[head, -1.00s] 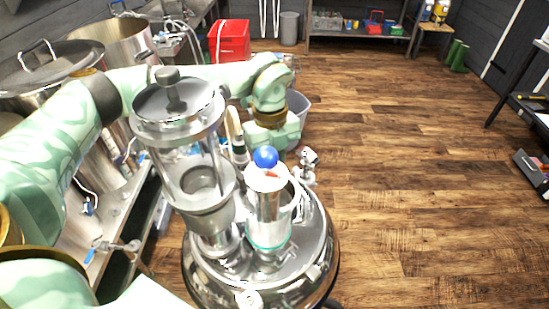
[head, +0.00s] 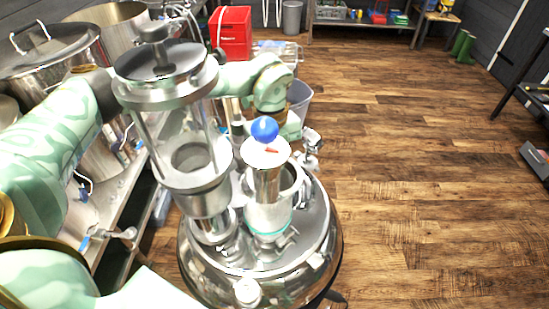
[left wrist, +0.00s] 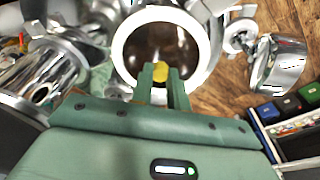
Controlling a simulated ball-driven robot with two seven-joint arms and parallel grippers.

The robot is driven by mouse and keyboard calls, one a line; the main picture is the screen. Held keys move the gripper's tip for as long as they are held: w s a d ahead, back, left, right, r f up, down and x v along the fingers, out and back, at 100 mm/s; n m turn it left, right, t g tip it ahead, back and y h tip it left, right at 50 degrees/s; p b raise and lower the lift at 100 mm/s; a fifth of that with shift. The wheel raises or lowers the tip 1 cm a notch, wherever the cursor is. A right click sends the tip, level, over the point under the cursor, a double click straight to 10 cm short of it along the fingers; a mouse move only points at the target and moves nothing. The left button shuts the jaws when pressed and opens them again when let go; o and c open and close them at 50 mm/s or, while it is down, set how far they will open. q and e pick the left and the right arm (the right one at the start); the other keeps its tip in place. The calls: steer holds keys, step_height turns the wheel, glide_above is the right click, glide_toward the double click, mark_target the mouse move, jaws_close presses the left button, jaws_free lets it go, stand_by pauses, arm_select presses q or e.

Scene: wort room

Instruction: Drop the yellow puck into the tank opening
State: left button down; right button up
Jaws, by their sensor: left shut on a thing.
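In the left wrist view, my left gripper (left wrist: 162,84) is shut on the yellow puck (left wrist: 160,71), which shows between its fingertips. Beyond the puck is a round opening with a white rim (left wrist: 120,45) and a dark, shiny brown inside. The puck overlaps the near part of this opening in the picture; its height above the rim is hard to tell. In the head view the steel tank (head: 320,235) stands low in the middle. My left arm reaches behind its glass cylinder; the fingers and puck are hidden there. My right gripper is not in view.
A glass cylinder (head: 180,140) with a steel lid and a steel column with a blue ball (head: 265,129) rise from the tank. A valve (head: 311,143) sticks out behind. Steel pots (head: 50,70) crowd the left. A red box (head: 230,33) stands behind.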

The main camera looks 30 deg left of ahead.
arm_select(q)
steer(key=c, duration=1.3)
jaws_free()
steer(key=r, duration=0.5)
steer(key=w+a+r+p, duration=0.1)
steer(key=r, duration=0.4)
steer(key=a+r, duration=0.1)
steer(key=r, duration=0.5)
steer(key=shift+w+p, duration=0.3)
